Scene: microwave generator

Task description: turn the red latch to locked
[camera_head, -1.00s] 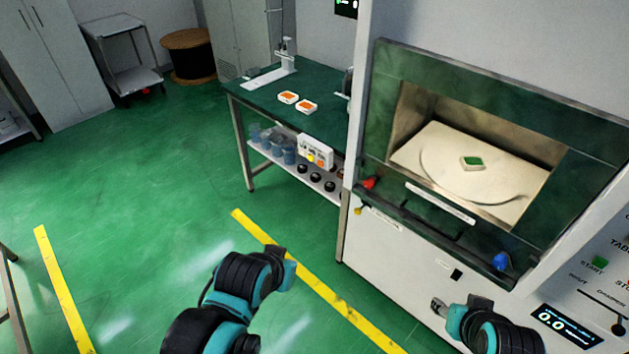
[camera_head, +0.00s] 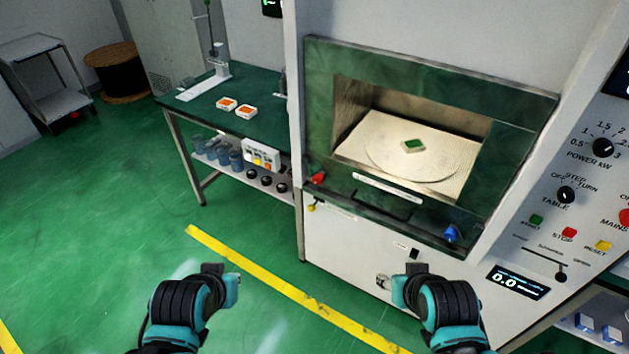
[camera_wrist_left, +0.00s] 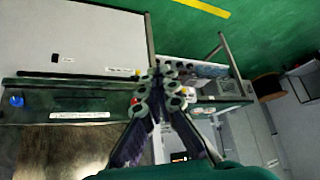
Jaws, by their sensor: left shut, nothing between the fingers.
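The red latch (camera_head: 318,178) sits at the lower left corner of the green oven front. In the left wrist view the red latch (camera_wrist_left: 134,101) shows partly, beside my finger linkage. A blue latch (camera_head: 450,233) sits at the lower right corner; it also shows in the left wrist view (camera_wrist_left: 17,100). My left gripper (camera_head: 213,269) is below and left of the red latch, apart from it. In the left wrist view its fingers (camera_wrist_left: 158,74) are together and empty. My right gripper (camera_head: 416,269) is low in front of the white cabinet; its fingers are not clear.
The oven cavity (camera_head: 350,125) shows a small green-topped block (camera_head: 413,146) on its turntable. A yellow knob (camera_head: 311,207) is below the red latch. A green-topped bench (camera_head: 190,104) stands left of the oven. Knobs and buttons are at right. The floor before the bench is free.

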